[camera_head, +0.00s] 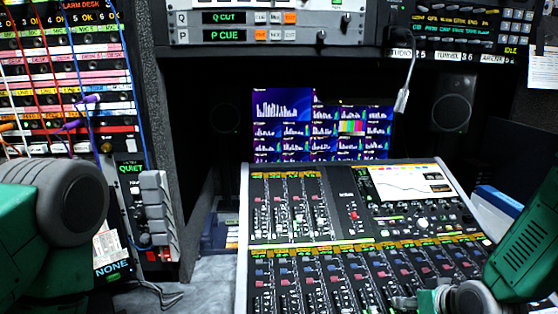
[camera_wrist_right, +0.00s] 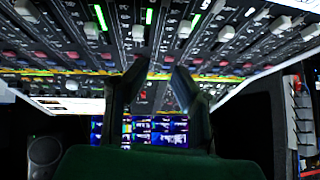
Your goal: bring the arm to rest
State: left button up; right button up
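My right arm comes in from the lower right of the head view, green and grey. My right gripper (camera_head: 436,299) is over the lower right part of the mixing console (camera_head: 318,236), partly cut by the bottom edge. In the wrist view its two dark fingers (camera_wrist_right: 160,72) stand apart with nothing between them, against the console's faders and buttons (camera_wrist_right: 225,33). I cannot tell whether they touch the console. My left arm, green with a dark grey joint, shows at the left edge of the head view. My left gripper is not in view.
A patch panel (camera_head: 65,75) with cables stands at left. A monitor wall (camera_head: 322,125) is behind the console. A small lamp (camera_head: 403,98) hangs above it. A speaker (camera_head: 452,105) stands at the back right. A blue object (camera_head: 505,203) lies right of the console.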

jog(key=s+f+g+h, duration=0.1)
jog(key=s+f+g, duration=0.5)
jog(key=s, duration=1.1)
jog(key=s+f+g+h, duration=0.1)
jog(key=s+f+g, duration=0.1)
jog(key=s+f, duration=1.1)
notch_tip(320, 180, down, 7)
jog(key=s+b, duration=0.2)
jog(key=b, duration=0.8)
jog(key=shift+a+r, duration=0.2)
jog(key=shift+w, duration=0.15)
